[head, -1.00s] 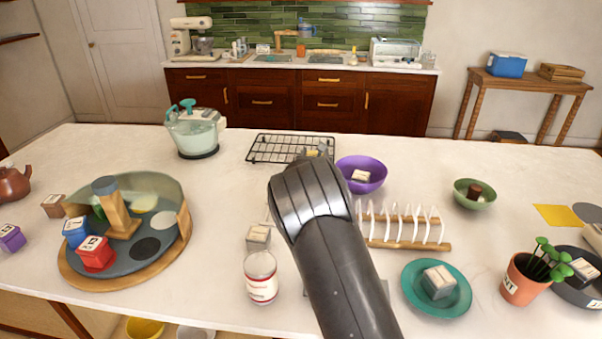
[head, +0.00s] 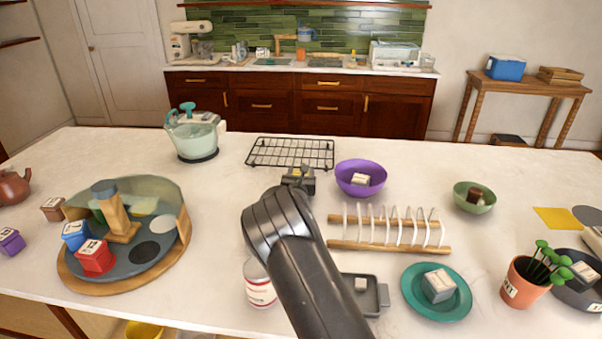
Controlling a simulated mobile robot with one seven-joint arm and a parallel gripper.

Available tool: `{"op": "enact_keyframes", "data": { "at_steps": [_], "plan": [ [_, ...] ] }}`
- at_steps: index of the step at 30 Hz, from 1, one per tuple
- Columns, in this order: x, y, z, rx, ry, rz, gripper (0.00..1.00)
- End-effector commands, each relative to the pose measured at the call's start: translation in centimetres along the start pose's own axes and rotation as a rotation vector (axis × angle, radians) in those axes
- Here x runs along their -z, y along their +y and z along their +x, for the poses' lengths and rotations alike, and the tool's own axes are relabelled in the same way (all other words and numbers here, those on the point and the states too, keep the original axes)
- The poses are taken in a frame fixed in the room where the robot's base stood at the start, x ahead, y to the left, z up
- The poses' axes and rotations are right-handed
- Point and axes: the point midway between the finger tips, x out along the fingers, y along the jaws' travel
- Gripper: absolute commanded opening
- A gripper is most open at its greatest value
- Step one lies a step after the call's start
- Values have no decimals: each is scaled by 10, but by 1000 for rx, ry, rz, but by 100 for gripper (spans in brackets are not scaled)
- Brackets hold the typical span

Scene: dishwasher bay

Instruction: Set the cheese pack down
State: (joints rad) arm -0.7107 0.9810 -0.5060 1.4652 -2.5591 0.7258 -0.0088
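My gripper (head: 299,181) is above the counter (head: 225,260) in the middle, just in front of the black wire rack (head: 290,152). It is small and partly hidden behind my own arm. A small yellowish patch shows at it, but I cannot tell whether that is the cheese pack or part of the gripper. I cannot tell whether the fingers are open or shut. No other thing can be surely named as the cheese pack.
A round turntable (head: 69,281) holding boxes stands left, a blender (head: 195,137) behind it. A purple bowl (head: 374,188), wooden toast rack (head: 390,249), teal plate (head: 410,296) and potted plant (head: 520,285) stand right. A can (head: 258,288) is beside my arm.

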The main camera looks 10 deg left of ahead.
Motion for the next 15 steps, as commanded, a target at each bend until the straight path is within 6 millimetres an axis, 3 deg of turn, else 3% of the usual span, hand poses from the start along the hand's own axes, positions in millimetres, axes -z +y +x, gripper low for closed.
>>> {"op": "enact_keyframes", "data": {
  "at_steps": [2, 3, 10, 15],
  "plan": [
    [2, 0, 0, 0, -1, 0, 27],
    [3, 0, 0, 0, 0, 0, 58],
    [3, 0, 0, 0, 0, 0, 77],
    [3, 0, 0, 0, 0, 0, 78]
  ]
}}
